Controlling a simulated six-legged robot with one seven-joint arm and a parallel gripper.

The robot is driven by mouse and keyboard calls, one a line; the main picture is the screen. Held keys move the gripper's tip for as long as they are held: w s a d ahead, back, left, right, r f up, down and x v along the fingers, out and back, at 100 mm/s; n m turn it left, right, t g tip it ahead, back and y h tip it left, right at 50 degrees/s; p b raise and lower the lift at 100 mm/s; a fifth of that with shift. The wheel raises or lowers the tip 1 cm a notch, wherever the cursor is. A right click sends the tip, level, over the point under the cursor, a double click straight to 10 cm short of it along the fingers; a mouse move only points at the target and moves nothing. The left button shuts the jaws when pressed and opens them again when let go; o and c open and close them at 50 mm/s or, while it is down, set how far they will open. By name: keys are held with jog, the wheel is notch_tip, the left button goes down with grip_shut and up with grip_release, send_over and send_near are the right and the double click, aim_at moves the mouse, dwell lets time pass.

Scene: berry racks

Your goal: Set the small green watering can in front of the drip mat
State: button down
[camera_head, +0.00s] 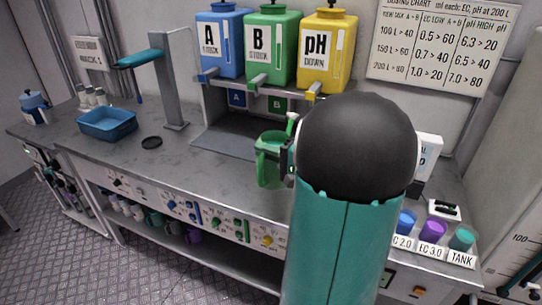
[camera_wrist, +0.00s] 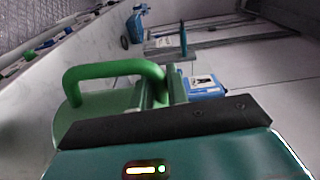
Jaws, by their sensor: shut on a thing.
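The small green watering can (camera_head: 268,168) is left of my dark rounded wrist in the head view. My gripper (camera_head: 288,158) is shut on it, though the fingers are mostly hidden by my arm. In the wrist view the can's thick green handle (camera_wrist: 110,70) loops up beside my gripper (camera_wrist: 163,95). The dark grey flat drip mat (camera_head: 222,140) lies beneath the dosing shelf, partly behind the can. The can appears over the bench near the mat's front right; I cannot tell whether its base touches the bench.
Blue, green and yellow stock tanks (camera_head: 272,50) stand on the shelf above the mat. A blue tray (camera_head: 107,123) and a black disc (camera_head: 152,142) lie to the left. Coloured cups (camera_head: 433,230) stand at the right.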

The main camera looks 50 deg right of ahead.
jog(key=w+d+f, duration=0.1)
jog(key=w+f, duration=0.6)
jog(key=f, duration=0.3)
jog(key=shift+w+d, duration=0.3)
jog(key=shift+w, duration=0.1)
jog(key=c, duration=1.4)
grip_release()
jog(key=shift+f, duration=0.15)
